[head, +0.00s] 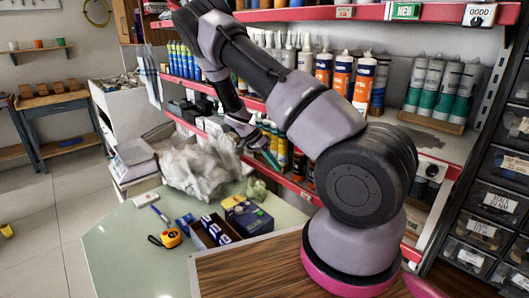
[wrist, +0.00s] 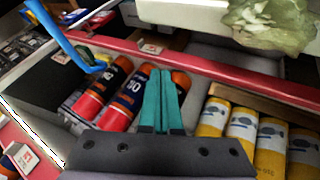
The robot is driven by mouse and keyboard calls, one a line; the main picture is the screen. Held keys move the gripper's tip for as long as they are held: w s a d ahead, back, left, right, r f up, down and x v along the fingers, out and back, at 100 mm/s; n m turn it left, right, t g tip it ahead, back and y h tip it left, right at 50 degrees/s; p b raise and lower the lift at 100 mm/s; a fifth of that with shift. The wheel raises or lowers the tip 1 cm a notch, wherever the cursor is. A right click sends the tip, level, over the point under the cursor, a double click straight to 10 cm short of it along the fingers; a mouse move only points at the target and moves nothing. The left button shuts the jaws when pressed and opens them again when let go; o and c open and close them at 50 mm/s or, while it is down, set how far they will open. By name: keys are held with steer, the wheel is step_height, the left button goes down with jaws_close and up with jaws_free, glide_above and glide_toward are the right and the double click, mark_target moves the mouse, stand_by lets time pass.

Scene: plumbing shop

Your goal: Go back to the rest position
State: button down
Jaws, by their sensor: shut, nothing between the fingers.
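My gripper (wrist: 160,85) shows in the wrist view with its two teal fingers together and nothing between them. The fingers lie in front of red and dark tubes with orange caps (wrist: 133,92); I cannot tell whether they touch. In the head view my gripper (head: 270,160) hangs below my raised, bent arm, near the lower shelf and beside a crumpled clear plastic bag (head: 195,168). No marker of a rest position shows.
Yellow tubes (wrist: 240,122) stand right of the fingers in the wrist view. A red shelf edge (wrist: 200,65) crosses behind them. On the green counter (head: 120,250) lie a tape measure (head: 170,238) and small boxes (head: 248,216). Drawers (head: 490,200) stand at right.

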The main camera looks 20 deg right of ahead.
steer(key=s+a+r+n+t+y, duration=0.1)
steer(key=a+r+y, duration=0.2)
steer(key=r, duration=0.7)
steer(key=s+a+r+n+t+y, duration=0.1)
steer(key=a+r+y, duration=0.15)
steer(key=r, duration=0.75)
steer(key=s+a+r+n+t+y, duration=0.3)
steer(key=s+r+n+t, duration=0.5)
steer(key=s+r, duration=1.3)
steer(key=shift+s+a+n+t, duration=0.4)
steer(key=shift+s+a, duration=0.3)
steer(key=shift+s, duration=0.25)
steer(key=shift+d, duration=0.1)
